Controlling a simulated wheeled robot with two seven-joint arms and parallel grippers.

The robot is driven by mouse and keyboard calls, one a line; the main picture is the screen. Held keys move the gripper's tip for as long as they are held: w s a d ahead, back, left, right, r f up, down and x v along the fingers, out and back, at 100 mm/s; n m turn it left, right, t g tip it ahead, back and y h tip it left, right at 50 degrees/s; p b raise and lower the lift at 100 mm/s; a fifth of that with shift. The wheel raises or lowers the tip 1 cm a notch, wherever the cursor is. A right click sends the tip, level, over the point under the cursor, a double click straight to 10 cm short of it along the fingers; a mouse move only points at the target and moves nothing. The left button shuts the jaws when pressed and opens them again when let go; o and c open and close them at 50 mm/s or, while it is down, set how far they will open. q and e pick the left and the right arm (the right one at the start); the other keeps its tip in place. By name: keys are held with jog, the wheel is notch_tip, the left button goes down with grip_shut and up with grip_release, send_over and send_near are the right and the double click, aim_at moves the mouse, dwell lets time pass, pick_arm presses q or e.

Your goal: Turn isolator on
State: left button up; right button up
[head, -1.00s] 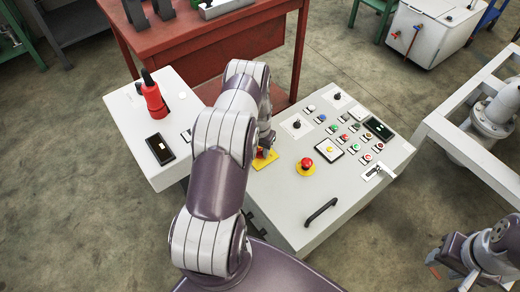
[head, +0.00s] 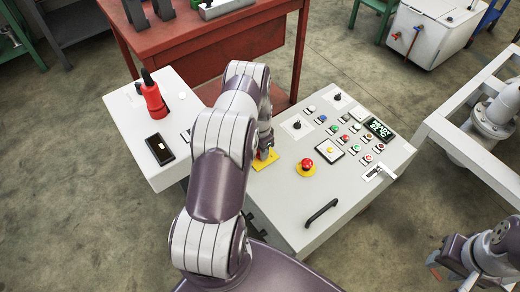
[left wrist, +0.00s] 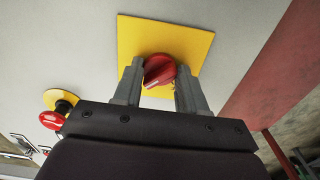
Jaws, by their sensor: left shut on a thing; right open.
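The isolator is a red rotary knob (left wrist: 158,70) on a square yellow plate (left wrist: 195,48). In the left wrist view the knob sits between the two grey fingers of my left gripper (left wrist: 160,78), which is shut on it. The knob's grip bar is slanted in that view. In the head view the yellow plate (head: 263,163) shows at the panel's left edge, and my left arm and gripper (head: 265,150) mostly hide the knob. My right gripper (head: 451,275) is open and empty at the lower right, away from the panel.
A red emergency button (head: 306,166) stands right of the isolator. The grey panel (head: 280,205) also carries several buttons, a lit display (head: 379,129) and a black handle (head: 320,212). A red workbench (head: 215,60) is behind.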

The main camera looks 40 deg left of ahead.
pick_arm(q)
jog(key=o, duration=1.1)
jog(key=shift+c, duration=0.2)
notch_tip(320, 180, up, 13)
jog(key=p, duration=0.2)
jog(key=shift+f+p, duration=0.15)
jog(key=shift+p, duration=0.2)
